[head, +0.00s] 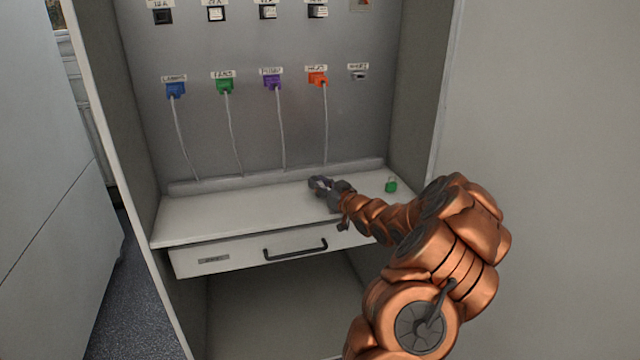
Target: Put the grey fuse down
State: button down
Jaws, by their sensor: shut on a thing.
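My gripper (322,184) is at the end of my copper-coloured arm, low over the back middle-right of the white shelf (220,212). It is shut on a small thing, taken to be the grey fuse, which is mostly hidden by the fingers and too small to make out. I cannot tell whether the held thing touches the shelf.
A green padlock-like object (391,185) lies on the shelf to the right of my gripper. Blue (176,90), green (224,86), purple (272,82) and orange (317,79) plugs with hanging cables are on the back panel. The shelf's left half is clear. A drawer handle (295,251) juts out in front.

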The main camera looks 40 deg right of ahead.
jog(key=shift+f, duration=0.15)
jog(key=c, duration=0.9)
grip_release()
jog(key=s+b, duration=0.1)
jog(key=s, duration=0.9)
jog(key=shift+s+a, duration=0.1)
jog(key=shift+s, duration=0.95)
